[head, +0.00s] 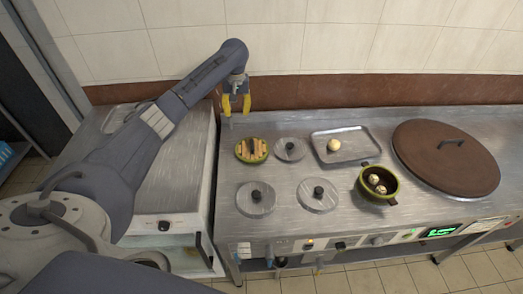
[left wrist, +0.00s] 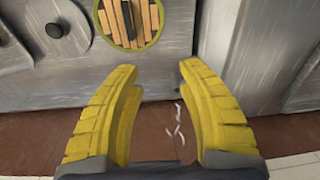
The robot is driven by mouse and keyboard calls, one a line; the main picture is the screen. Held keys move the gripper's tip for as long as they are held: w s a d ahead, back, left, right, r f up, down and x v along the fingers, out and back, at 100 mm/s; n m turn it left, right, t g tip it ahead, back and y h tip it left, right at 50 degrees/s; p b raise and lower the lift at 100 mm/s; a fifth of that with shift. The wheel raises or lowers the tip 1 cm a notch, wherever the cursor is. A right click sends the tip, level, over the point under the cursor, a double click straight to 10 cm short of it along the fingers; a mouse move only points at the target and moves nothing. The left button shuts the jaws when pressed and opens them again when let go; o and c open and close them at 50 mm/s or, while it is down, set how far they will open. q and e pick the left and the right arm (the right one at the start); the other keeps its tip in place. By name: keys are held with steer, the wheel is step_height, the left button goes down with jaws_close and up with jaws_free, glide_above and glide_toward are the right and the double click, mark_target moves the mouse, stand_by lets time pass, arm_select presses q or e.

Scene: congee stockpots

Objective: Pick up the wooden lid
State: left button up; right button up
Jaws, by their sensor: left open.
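The wooden lid (head: 244,146) is round and slatted with a dark handle bar. It sits inside a green rim at the back left of the steel counter. It also shows at the top of the left wrist view (left wrist: 117,20), partly cut off by the frame edge. My left gripper (head: 237,109) has yellow fingers, is open and empty, and hangs behind and slightly left of the lid, apart from it. In the left wrist view its fingertips (left wrist: 158,68) are spread below the lid. My right gripper is not in view.
Grey round lids with black knobs (head: 289,146) lie beside and in front of the wooden lid. A metal tray (head: 354,156) holds a pale bun. A green pot (head: 364,184) holds pale round items. A large brown lid (head: 420,160) is at right. A tiled wall stands behind.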

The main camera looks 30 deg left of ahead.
arm_select(q)
steer(key=d, duration=0.6)
glide_above(252, 144)
steer(key=shift+h, duration=0.4)
step_height(252, 144, down, 10)
steer(key=shift+f, duration=0.15)
steer(key=shift+w+f, duration=0.1)
steer(key=shift+f, duration=3.15)
steer(key=shift+c, duration=0.5)
steer(key=shift+a, duration=0.1)
jaws_close()
